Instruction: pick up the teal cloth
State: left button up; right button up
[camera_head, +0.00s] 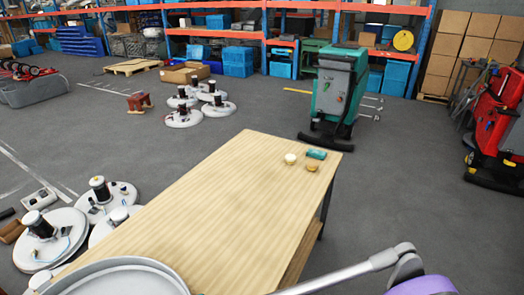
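The teal cloth (316,154) is a small folded or rolled piece lying near the far right corner of the wooden table (205,200). A cream round item (290,158) lies just left of it, and a tan round item (312,167) lies just in front of it. Nothing covers the cloth. Neither of my grippers shows in the head view.
A grey round rim (125,264) and a grey rod (350,272) with a purple part cross the bottom edge. The middle tabletop is bare. A green scrubber machine (338,90) stands beyond the table. White discs (66,240) lie on the floor at left.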

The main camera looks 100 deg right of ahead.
aim_at(312, 152)
jog(key=j+z, duration=0.15)
jog(key=z, duration=1.4)
jog(key=l+z, duration=0.15)
jog(key=z, duration=0.3)
jog(key=l+z, duration=0.1)
jog(key=z, duration=0.35)
jog(key=i+l+z, duration=0.1)
jog(key=z, duration=0.35)
jog(key=i+z, duration=0.1)
jog(key=z, duration=0.35)
jog(key=k+z, duration=0.1)
jog(key=z, duration=0.2)
jog(key=i, duration=0.1)
jog(key=u, duration=2)
jog(key=z, duration=0.5)
jog(key=k+j+z, duration=0.1)
jog(key=z, duration=0.85)
jog(key=k+z, duration=0.1)
jog(key=z, duration=0.4)
